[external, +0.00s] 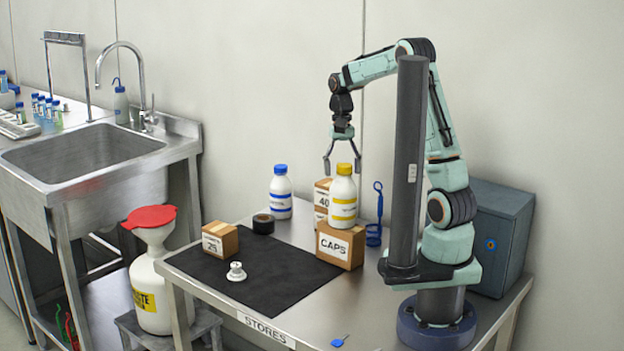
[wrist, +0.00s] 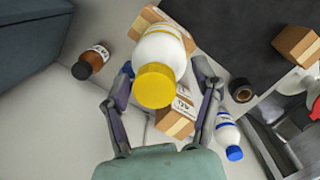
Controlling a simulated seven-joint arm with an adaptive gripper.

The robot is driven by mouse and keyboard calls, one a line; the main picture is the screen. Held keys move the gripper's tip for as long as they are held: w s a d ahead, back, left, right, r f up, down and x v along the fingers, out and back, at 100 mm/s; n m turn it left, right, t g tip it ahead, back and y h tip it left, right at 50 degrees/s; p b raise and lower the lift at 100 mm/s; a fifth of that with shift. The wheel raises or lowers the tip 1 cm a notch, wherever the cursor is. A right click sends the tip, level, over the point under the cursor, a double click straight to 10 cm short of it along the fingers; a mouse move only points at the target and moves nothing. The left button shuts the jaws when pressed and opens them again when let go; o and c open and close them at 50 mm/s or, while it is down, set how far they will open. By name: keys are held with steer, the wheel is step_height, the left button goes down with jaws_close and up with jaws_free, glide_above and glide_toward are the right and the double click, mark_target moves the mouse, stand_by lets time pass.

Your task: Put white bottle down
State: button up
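A white bottle with a yellow cap and yellow label band (external: 343,200) stands upright on the cardboard box marked CAPS (external: 340,245). In the wrist view the same bottle (wrist: 163,46) shows cap-first between the fingers. My gripper (external: 342,168) is open, pointing down around the height of the cap, with a finger to each side. In the wrist view my gripper (wrist: 162,72) shows gaps between both fingers and the bottle, so it holds nothing. A second white bottle, blue-capped (external: 280,195), stands on the table at the back left and also shows in the wrist view (wrist: 228,136).
Behind the CAPS box are stacked boxes (external: 322,190) and a blue stand (external: 375,235). A brown bottle (wrist: 90,63) shows in the wrist view.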

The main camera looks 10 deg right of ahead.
step_height(320, 180, up, 11)
steer(key=w, duration=0.1)
steer(key=s+d+f, duration=0.1)
steer(key=s+d, duration=0.8)
steer(key=d, duration=0.1)
steer(key=s+d+f+t+y, duration=0.1)
steer(key=s+d+f, duration=0.3)
steer(key=s+f, duration=0.3)
steer(key=s, duration=0.4)
steer(key=shift+s+d+f, duration=0.15)
steer(key=shift+s+f, duration=0.15)
steer(key=shift+f, duration=0.1)
